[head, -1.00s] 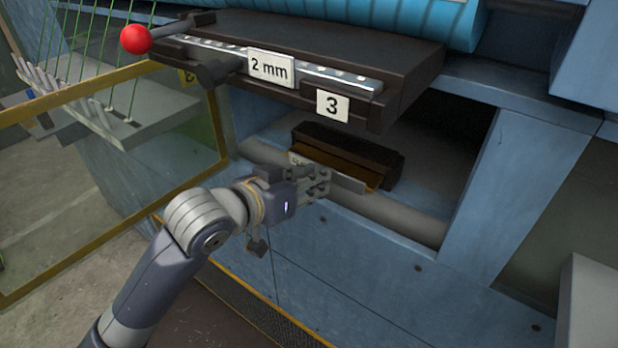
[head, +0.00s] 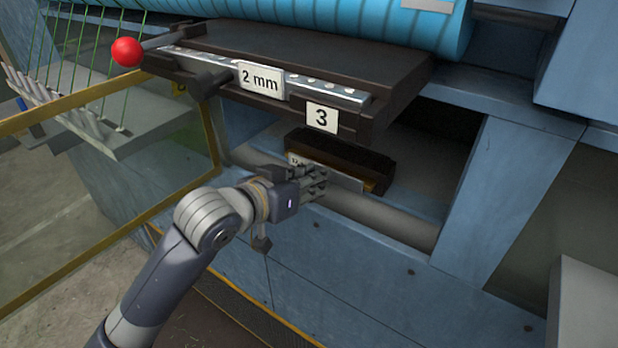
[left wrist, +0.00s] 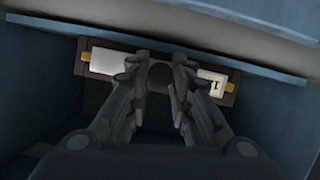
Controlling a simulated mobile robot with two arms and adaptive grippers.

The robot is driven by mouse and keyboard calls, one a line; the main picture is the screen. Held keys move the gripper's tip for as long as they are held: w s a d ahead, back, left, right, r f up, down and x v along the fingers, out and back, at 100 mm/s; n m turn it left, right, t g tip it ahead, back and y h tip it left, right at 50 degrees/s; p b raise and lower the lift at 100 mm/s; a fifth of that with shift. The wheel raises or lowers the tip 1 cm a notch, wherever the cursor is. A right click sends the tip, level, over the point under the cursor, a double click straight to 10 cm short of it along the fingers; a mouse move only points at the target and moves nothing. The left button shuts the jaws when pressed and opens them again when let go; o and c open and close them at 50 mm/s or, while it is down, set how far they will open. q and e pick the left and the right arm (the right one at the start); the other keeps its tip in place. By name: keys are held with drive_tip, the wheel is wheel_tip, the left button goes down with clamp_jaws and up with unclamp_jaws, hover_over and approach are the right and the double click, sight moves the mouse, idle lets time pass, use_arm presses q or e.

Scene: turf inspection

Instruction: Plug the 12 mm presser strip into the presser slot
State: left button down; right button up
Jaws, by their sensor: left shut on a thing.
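The presser strip (head: 345,181) is a thin pale metal plate with a white label marked 12 at its left end. My left gripper (head: 318,180) is shut on it near its middle. The strip lies along the front of the presser slot (head: 352,156), a dark long block with brass-coloured inside edges. In the left wrist view the strip (left wrist: 107,61) lies lengthwise within the slot's dark frame (left wrist: 150,47), with brass ends showing at both sides. The fingers (left wrist: 160,75) hide its middle. How deep it sits, I cannot tell. My right gripper is out of view.
A dark shelf with a 2 mm plate (head: 261,79) and a number 3 plate (head: 321,117) overhangs the slot. A grey roller (head: 385,215) runs below. A red knob (head: 127,52) and a yellow-framed clear panel (head: 110,190) are at left.

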use_arm(q)
drive_tip(key=shift+w+d+r, duration=0.1)
drive_tip(key=shift+w+d, duration=0.5)
drive_tip(key=shift+w, duration=0.15)
drive_tip(key=c, duration=1.3)
unclamp_jaws()
drive_tip(key=shift+c, duration=0.2)
drive_tip(key=shift+s+a, duration=0.15)
drive_tip(key=v, duration=1.1)
drive_tip(key=shift+s+a+r, duration=0.2)
drive_tip(key=shift+s, duration=0.05)
